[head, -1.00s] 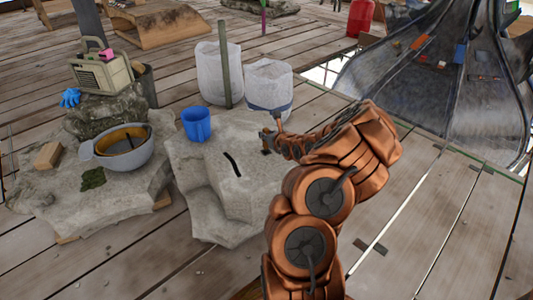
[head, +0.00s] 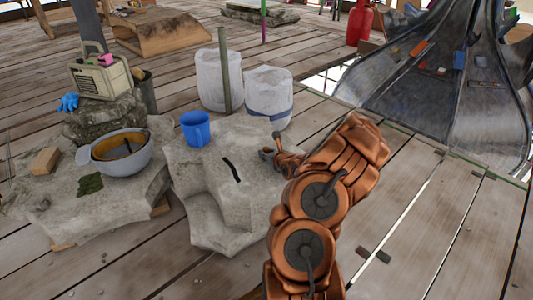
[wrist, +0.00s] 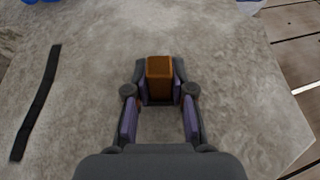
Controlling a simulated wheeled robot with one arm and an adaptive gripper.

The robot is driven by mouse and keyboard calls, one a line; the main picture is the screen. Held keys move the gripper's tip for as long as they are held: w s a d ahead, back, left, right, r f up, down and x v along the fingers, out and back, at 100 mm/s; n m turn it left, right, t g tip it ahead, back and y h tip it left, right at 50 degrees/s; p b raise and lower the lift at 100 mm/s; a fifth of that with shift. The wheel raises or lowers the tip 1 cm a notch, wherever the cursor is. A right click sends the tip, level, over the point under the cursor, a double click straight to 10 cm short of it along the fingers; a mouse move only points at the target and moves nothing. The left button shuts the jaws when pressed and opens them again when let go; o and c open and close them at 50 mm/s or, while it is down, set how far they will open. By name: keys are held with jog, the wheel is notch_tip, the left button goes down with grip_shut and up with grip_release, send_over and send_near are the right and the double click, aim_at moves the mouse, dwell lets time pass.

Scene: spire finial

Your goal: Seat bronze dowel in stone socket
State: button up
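In the wrist view my gripper (wrist: 160,88) is shut on an orange-brown block-like piece, which I take to be the bronze dowel (wrist: 160,78). The piece sits between the fingertips, over the pale stone block (wrist: 235,90). In the head view my gripper (head: 268,154) is low at the right part of the stone block's (head: 205,205) top, partly hidden by my wrist. I cannot make out the socket; the gripper and dowel cover that area. Whether the dowel's lower end is in it cannot be told.
A black strip (head: 232,171) lies on the stone, left of my gripper. A grey bowl (head: 118,158) rests on the left stone. Open planks lie to the right.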

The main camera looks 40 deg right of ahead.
jog(key=o, duration=0.4)
jog(key=shift+r, duration=0.1)
jog(key=p+v, duration=0.3)
jog(key=v, duration=0.7)
jog(key=shift+d+r+p, duration=0.1)
jog(key=shift+r+p, duration=0.05)
jog(key=shift+p, duration=0.25)
jog(key=shift+p+v, duration=0.3)
jog(key=shift+v, duration=0.65)
